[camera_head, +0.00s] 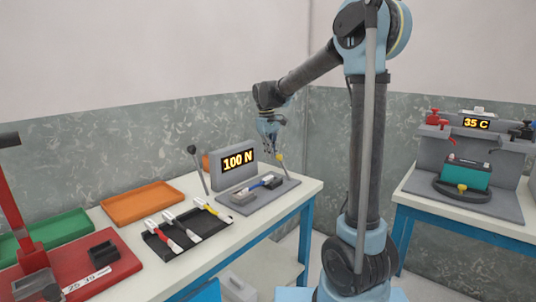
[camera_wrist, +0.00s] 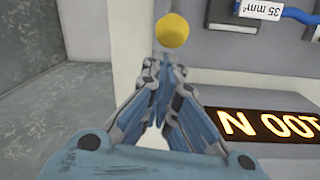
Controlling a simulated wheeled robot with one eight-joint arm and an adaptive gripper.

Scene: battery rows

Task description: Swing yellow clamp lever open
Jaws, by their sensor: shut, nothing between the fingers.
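The yellow knob (camera_head: 280,157) of the clamp lever stands up at the right end of the grey test fixture (camera_head: 224,204), below and slightly right of my gripper (camera_head: 270,146). In the wrist view the yellow knob (camera_wrist: 173,30) appears just beyond my fingertips (camera_wrist: 159,78), with a visible gap between. My gripper's fingers are together and hold nothing. A blue cable (camera_head: 262,183) with a white 35 mm² label (camera_wrist: 261,10) lies across the fixture between dark blocks. The lever's lower part is hidden in the wrist view.
The "100 N" display (camera_head: 238,161) stands at the fixture's back. A black-knobbed lever (camera_head: 198,170) is left of it. A black tray (camera_head: 187,236) of tools, an orange tray (camera_head: 143,202) and a red plate (camera_head: 80,270) lie farther left. Another bench (camera_head: 435,212) with a battery (camera_head: 467,174) is at right.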

